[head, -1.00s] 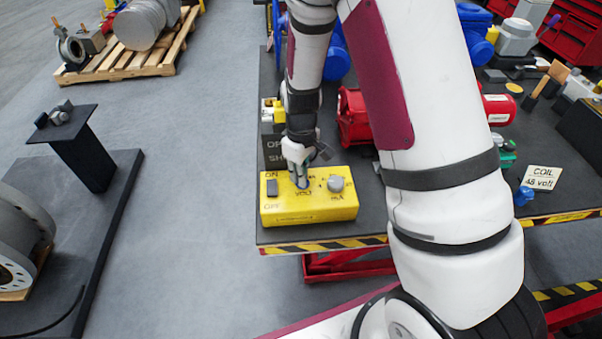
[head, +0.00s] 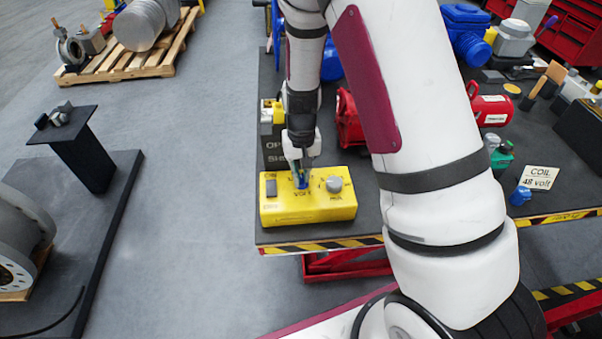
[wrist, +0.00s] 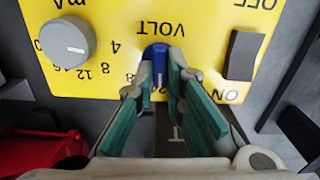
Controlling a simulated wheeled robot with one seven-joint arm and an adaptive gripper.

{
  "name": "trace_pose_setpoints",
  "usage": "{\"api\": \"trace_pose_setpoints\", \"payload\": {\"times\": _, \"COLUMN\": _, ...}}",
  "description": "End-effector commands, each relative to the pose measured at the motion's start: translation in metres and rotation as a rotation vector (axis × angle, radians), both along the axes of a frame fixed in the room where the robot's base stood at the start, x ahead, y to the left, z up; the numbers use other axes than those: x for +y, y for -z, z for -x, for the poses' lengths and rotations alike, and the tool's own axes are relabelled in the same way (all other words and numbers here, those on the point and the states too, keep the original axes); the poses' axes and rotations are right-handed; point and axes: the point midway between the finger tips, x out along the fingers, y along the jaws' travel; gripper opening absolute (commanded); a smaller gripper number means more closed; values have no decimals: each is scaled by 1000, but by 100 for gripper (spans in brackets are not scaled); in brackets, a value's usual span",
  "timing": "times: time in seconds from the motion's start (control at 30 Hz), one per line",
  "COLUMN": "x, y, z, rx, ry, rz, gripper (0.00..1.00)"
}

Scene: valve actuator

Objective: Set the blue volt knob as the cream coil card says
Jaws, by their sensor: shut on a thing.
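The yellow box (head: 335,208) sits at the front left of the dark bench. The blue volt knob (head: 300,180) is on its top, left of a grey knob. In the wrist view the blue knob (wrist: 157,54) stands between my gripper's green-padded fingertips (wrist: 160,78). My gripper (head: 301,168) points down over the box and is shut on the knob. The fingers hide much of the volt scale; a "4" and "24" show beside it. The cream coil card (head: 538,177) at the bench's right front reads "COIL 48 volt".
A grey knob (wrist: 65,42) and a dark on/off rocker switch (wrist: 244,55) flank the blue knob. A red machine (head: 351,118) stands behind the box. A blue object (head: 520,195) lies beside the card.

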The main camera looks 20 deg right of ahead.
Motion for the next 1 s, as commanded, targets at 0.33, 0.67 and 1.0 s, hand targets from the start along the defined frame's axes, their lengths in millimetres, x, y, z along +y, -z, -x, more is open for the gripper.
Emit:
{"api": "trace_pose_setpoints", "payload": {"times": 0.33, "x": -1, "y": 0, "z": 2, "rx": 2, "ry": 328, "rz": 0, "gripper": 0}}
{"api": "trace_pose_setpoints", "payload": {"times": 0.67, "x": -3, "y": 0, "z": 3, "rx": 2, "ry": 628, "rz": 1, "gripper": 0}}
{"api": "trace_pose_setpoints", "payload": {"times": 1.0, "x": -3, "y": 0, "z": 3, "rx": 1, "ry": 850, "rz": 0, "gripper": 0}}
